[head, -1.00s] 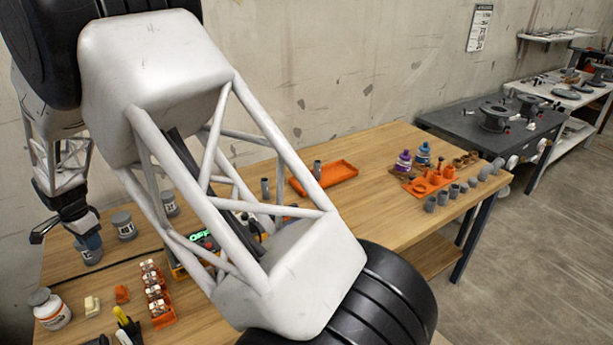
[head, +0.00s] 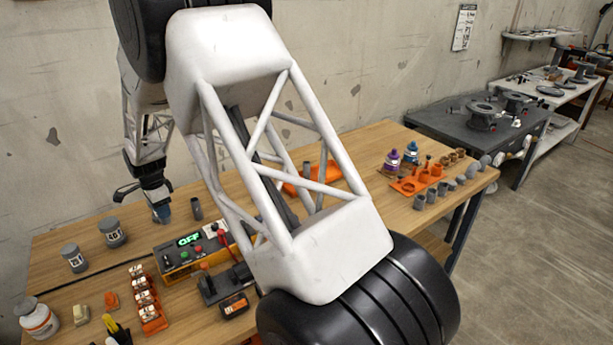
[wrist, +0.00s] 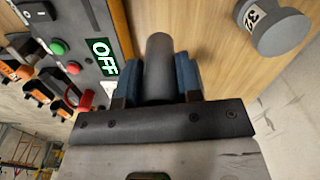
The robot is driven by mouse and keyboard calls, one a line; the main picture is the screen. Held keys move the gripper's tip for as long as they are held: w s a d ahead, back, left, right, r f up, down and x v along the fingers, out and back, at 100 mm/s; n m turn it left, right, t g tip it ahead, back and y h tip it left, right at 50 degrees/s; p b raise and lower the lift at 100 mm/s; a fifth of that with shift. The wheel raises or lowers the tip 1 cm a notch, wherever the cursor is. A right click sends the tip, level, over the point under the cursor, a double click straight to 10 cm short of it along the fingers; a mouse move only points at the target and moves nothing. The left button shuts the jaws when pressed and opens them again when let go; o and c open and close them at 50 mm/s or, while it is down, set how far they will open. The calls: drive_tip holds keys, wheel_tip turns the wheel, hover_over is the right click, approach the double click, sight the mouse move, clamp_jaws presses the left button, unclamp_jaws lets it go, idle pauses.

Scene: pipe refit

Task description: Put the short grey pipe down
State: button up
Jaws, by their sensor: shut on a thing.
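My gripper (head: 162,213) is at the back of the wooden table in the head view, fingers down, between the labelled grey cans and a grey pipe standing upright (head: 196,208). In the wrist view, my gripper (wrist: 158,80) has its blue fingers shut on the short grey pipe (wrist: 158,60), which reaches a little past the fingertips. The held pipe is mostly hidden by the fingers in the head view. I cannot tell whether its lower end touches the table.
A control box with a green OFF display (head: 189,239) stands right of and in front of the gripper. Labelled grey cans (head: 112,232) stand to its left. An orange tray (head: 325,172) with another grey pipe (head: 307,169) lies farther right, partly behind my arm.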

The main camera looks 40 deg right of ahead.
drive_tip(key=s+d+f+m, duration=0.1)
drive_tip(key=s+d+m, duration=0.2)
drive_tip(key=d, duration=1.4)
drive_tip(key=s+d+f+m, duration=0.1)
drive_tip(key=s+d+m, duration=0.3)
drive_tip(key=d, duration=1.3)
drive_tip(key=s+d+f+m, duration=0.1)
drive_tip(key=s+d+m, duration=0.2)
drive_tip(key=d, duration=1.4)
drive_tip(key=s, duration=0.4)
drive_tip(key=shift+m, duration=0.4)
drive_tip(key=w+d, duration=0.2)
drive_tip(key=w, duration=0.2)
drive_tip(key=w+d+f, duration=0.1)
drive_tip(key=w+d, duration=0.2)
drive_tip(key=w, duration=0.2)
drive_tip(key=w+d, duration=0.3)
drive_tip(key=w, duration=0.1)
drive_tip(key=shift+w+f, duration=0.25)
drive_tip(key=shift+w, duration=0.1)
drive_tip(key=shift+f, duration=0.1)
drive_tip(key=shift+f, duration=1.65)
drive_tip(key=shift+f, duration=0.15)
